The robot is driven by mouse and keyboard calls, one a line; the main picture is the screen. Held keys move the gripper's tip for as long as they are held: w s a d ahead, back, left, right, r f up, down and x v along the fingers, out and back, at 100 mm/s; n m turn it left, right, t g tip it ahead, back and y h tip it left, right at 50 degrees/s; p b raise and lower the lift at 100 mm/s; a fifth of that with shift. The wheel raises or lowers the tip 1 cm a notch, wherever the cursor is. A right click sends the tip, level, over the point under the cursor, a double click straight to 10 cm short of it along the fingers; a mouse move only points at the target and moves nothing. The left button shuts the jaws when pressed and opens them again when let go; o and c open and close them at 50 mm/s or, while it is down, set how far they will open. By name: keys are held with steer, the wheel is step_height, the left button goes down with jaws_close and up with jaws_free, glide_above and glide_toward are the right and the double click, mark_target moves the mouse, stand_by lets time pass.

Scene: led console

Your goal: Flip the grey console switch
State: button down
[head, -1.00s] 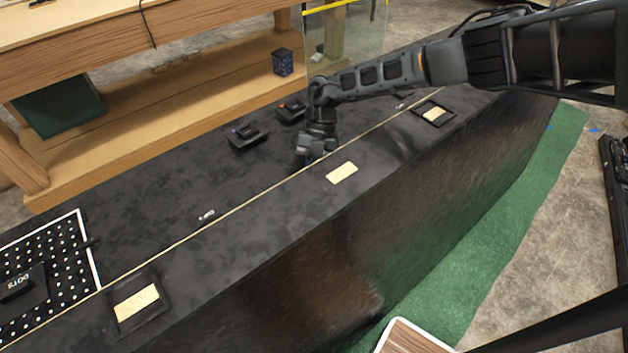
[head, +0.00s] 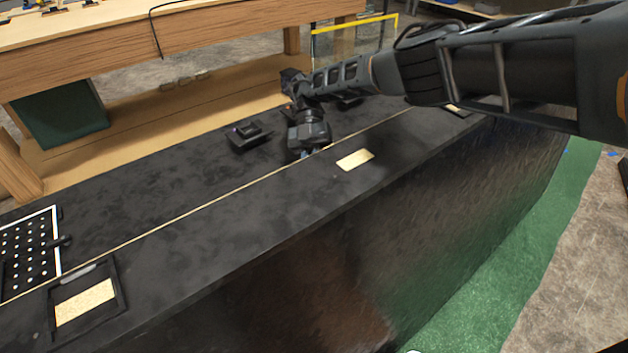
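The long black console (head: 190,235) runs diagonally across the head view, with a thin pale line along its top. I cannot clearly pick out a grey switch on it. A small grey bar (head: 78,274) lies at the upper edge of a black-framed pale plate (head: 84,303) at the lower left; I cannot tell whether it is the switch. My gripper (head: 304,153) points down at the console top near the pale line, left of a bare pale plate (head: 355,160). Its fingers are small and dark, so their opening is unclear. My gripper and arm hide the surface behind them.
A black raised device (head: 249,135) stands just left of my gripper. A white-dotted black panel (head: 30,250) is at the left end. A wooden bench (head: 180,55) stands behind. The console top between panel and gripper is largely clear.

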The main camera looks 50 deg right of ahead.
stand_by(0.4)
steer(key=c, duration=1.1)
jaws_free()
steer(key=shift+c, duration=0.2)
steer(key=shift+r+p, duration=0.15)
steer(key=shift+p, duration=0.15)
